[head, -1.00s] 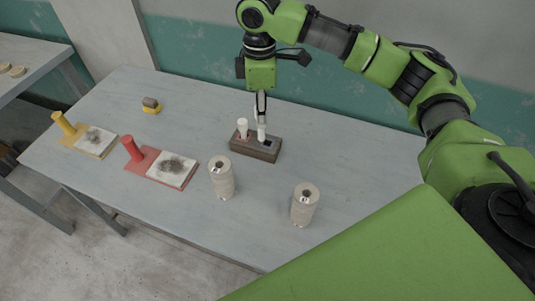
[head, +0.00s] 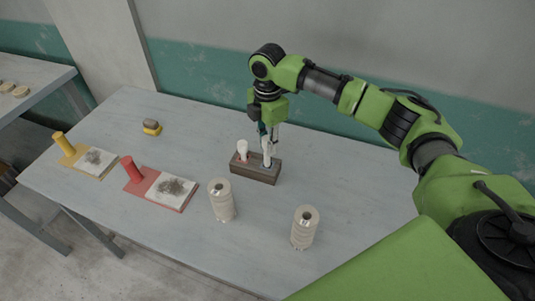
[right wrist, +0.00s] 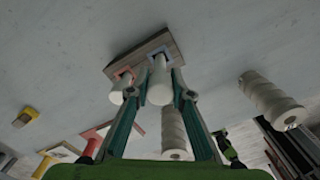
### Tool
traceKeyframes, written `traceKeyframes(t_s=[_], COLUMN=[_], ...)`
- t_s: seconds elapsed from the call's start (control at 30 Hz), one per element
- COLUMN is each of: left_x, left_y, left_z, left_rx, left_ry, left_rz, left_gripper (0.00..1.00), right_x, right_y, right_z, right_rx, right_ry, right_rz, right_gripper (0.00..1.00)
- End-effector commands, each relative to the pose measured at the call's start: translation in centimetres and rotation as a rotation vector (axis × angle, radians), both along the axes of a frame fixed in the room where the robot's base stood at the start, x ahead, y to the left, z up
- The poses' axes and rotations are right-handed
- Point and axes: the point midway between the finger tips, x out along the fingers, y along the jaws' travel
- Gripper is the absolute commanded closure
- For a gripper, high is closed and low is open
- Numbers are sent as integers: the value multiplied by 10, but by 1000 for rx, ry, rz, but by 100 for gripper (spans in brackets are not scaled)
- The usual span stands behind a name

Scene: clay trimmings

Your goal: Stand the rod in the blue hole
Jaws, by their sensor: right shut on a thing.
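The white rod (head: 267,158) is in my right gripper (head: 269,146), upright over the right part of a brown block (head: 255,174). In the right wrist view the fingers (right wrist: 160,96) close on both sides of the rod (right wrist: 160,80). Its far end meets the blue-rimmed hole (right wrist: 161,50) in the block (right wrist: 137,53). I cannot tell how deep it sits. A second white peg (head: 242,148) stands in the red-rimmed hole beside it. My left gripper is not in view.
Two ribbed cream cylinders (head: 221,203) (head: 305,230) stand in front of the block. A red stamp-like board (head: 150,187) and a yellow one (head: 83,160) lie at left, with a small yellow-and-grey item (head: 151,128) behind. The table's right part is clear.

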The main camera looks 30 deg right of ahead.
Motion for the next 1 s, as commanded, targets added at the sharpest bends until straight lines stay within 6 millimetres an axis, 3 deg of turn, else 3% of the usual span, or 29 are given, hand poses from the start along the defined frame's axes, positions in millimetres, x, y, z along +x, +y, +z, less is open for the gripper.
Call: traceKeyframes(t_s=[0.27, 0.67, 0.7, 0.77, 1.0], left_x=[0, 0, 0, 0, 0], left_y=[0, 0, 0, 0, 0], left_z=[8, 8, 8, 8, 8], left_rx=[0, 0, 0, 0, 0], left_ry=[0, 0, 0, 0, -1], left_rz=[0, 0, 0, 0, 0], left_gripper=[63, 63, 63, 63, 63], right_x=[-1, -1, -1, -1, -1], right_y=[0, 0, 0, 0, 0], right_z=[-40, -46, -47, -46, -46], right_rx=[-1, 0, 0, 0, -1], right_ry=[3, 2, 2, 1, 1], right_rz=[0, 0, 0, 0, 0], right_gripper=[100, 100, 74, 63, 63])
